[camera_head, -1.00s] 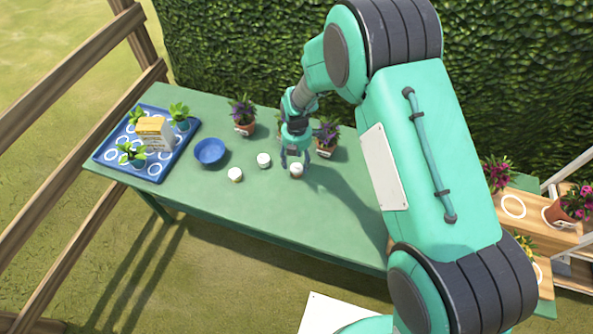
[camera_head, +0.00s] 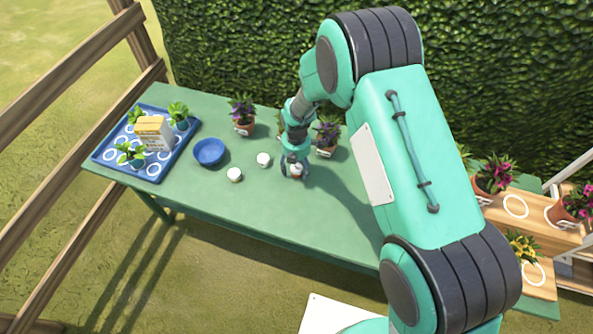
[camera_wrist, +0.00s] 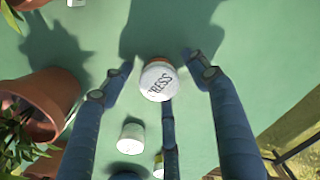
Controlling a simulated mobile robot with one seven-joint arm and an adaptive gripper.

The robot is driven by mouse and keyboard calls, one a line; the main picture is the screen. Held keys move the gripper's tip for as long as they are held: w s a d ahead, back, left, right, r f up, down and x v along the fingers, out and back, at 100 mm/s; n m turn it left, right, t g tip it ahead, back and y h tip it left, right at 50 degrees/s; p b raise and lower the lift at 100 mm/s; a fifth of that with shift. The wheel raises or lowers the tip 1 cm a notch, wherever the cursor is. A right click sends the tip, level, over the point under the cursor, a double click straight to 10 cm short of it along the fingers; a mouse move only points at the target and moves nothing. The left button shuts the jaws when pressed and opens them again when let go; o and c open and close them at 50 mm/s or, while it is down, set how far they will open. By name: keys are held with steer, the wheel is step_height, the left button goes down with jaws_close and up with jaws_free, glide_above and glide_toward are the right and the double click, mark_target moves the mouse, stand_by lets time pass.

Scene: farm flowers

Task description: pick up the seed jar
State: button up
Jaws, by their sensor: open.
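A small seed jar (camera_head: 296,171) with a white lid stands on the green table, at my fingers. In the wrist view its white lid (camera_wrist: 158,81) carries dark lettering that seems to end in "RESS", and a strip of orange-brown shows at its edge. My gripper (camera_head: 294,168) is low over the table around this jar. In the wrist view my open fingers (camera_wrist: 159,62) stand on both sides of the jar with gaps, and a third finger is below it. Two similar white-topped jars, a middle one (camera_head: 264,159) and a left one (camera_head: 235,174), stand left of it.
Potted purple flowers (camera_head: 327,135) stand close behind my gripper, with another pot (camera_head: 243,115) farther left. A blue bowl (camera_head: 209,152) and a blue tray (camera_head: 112,165) with plants and a seed box (camera_head: 154,132) are left. The table front (camera_head: 300,225) is clear.

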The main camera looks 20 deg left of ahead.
mark_target(297, 169)
steer(key=c, duration=1.3)
steer(key=shift+o, duration=0.2)
steer(key=shift+r, duration=0.1)
steer(key=shift+r, duration=0.85)
steer(key=shift+s+d+r+p, duration=0.1)
steer(key=shift+r+p, duration=0.15)
steer(key=shift+r, duration=0.25)
steer(key=shift+s+d+r+p, duration=0.1)
steer(key=shift+r+p, duration=0.15)
steer(key=shift+r, duration=0.2)
steer(key=s+d, duration=0.3)
steer(key=s, duration=0.1)
steer(key=s+d+p, duration=0.1)
steer(key=s+d, duration=0.2)
steer(key=s, duration=0.1)
steer(key=s+d+r, duration=0.1)
steer(key=s+d, duration=0.1)
steer(key=s, duration=0.2)
steer(key=shift+s+d+r+p, duration=0.1)
steer(key=shift+s+d+p, duration=0.2)
steer(key=shift+s+d, duration=0.1)
